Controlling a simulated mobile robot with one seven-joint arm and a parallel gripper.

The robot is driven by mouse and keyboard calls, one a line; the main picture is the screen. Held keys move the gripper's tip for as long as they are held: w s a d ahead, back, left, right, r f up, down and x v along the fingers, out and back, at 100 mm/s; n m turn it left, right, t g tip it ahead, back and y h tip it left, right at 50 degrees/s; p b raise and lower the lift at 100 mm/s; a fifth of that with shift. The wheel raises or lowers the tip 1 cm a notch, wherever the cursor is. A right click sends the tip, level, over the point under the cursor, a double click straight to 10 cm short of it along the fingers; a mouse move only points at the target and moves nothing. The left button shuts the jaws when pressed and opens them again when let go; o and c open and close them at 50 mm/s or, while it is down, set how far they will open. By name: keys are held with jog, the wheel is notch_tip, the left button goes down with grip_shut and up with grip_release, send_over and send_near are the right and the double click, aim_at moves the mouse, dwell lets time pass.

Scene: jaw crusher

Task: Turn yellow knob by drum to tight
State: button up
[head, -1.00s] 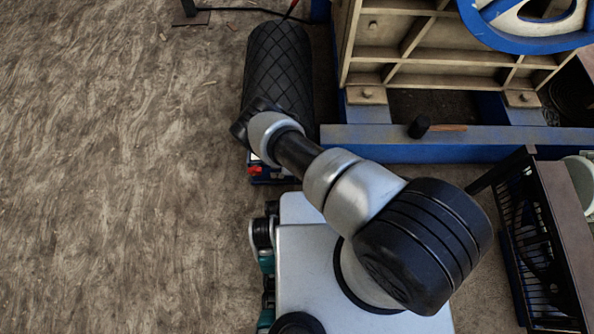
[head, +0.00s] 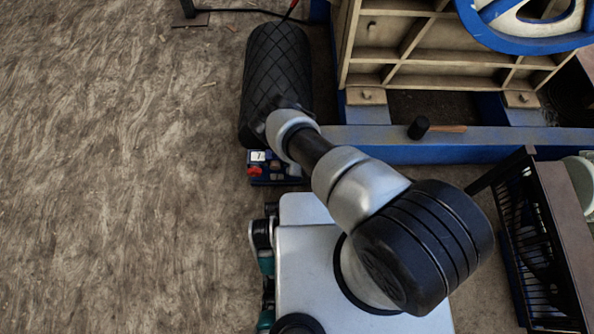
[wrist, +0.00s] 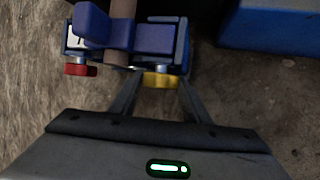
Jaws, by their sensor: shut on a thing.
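The yellow knob (wrist: 160,80) sits at the front right of a small blue unit (wrist: 152,38) in the wrist view. My gripper (wrist: 160,86) has one finger on each side of the knob and is shut on it. A red knob (wrist: 80,69) is at the unit's left. In the head view the blue unit (head: 275,181) stands below the end of the black, diamond-patterned drum (head: 275,85). There my gripper and the yellow knob are hidden behind my arm.
A blue beam (head: 450,148) of the machine frame runs to the right of the drum, with a black-headed mallet (head: 420,128) on it. A dark rack (head: 545,240) stands at the far right. The floor (head: 110,170) on the left is mostly clear.

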jog(key=shift+d+f+m+y, duration=0.1)
jog(key=shift+d+m+y, duration=0.1)
jog(key=shift+y, duration=0.6)
jog(key=shift+d+f+m+y, duration=0.1)
jog(key=shift+d+m+y, duration=0.1)
jog(key=shift+y, duration=0.6)
jog(key=o, duration=1)
jog(key=shift+o, duration=0.2)
jog(key=shift+r, duration=0.1)
